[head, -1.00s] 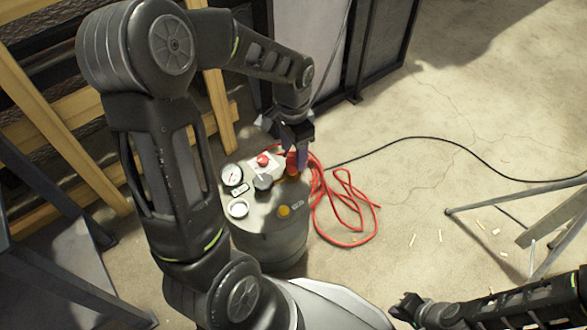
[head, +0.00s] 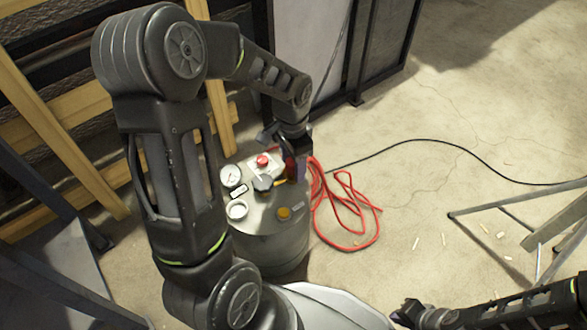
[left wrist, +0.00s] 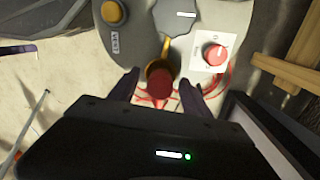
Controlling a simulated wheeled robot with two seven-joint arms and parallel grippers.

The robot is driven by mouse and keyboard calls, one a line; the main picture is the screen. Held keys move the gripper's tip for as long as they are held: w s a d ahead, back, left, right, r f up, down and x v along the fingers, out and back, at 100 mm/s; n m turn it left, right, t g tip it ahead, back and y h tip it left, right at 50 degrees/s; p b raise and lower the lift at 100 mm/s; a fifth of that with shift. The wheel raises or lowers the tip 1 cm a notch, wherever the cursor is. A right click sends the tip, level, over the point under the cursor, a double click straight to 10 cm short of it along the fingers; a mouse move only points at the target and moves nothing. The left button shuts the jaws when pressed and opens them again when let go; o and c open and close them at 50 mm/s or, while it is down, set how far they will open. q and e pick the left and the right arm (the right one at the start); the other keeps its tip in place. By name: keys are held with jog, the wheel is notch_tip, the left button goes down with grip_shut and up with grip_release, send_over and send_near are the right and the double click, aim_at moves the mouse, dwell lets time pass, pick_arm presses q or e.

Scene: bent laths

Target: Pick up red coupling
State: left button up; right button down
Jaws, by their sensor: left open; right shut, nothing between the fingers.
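The red coupling (left wrist: 160,82) sits on a brass fitting at the edge of the grey drum's top, clearest in the left wrist view. In the head view the coupling (head: 290,169) is partly hidden by my left gripper (head: 293,165). My left gripper (left wrist: 160,90) is open, with one dark finger on each side of the coupling; I cannot tell whether either finger touches it. My right gripper (head: 402,310) is shut and empty at the lower right, far from the drum.
A black cable (head: 430,140) crosses the floor. Wooden beams (head: 60,140) stand left.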

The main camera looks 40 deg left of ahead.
dwell(0.3)
pick_arm(q)
grip_shut()
dwell(0.5)
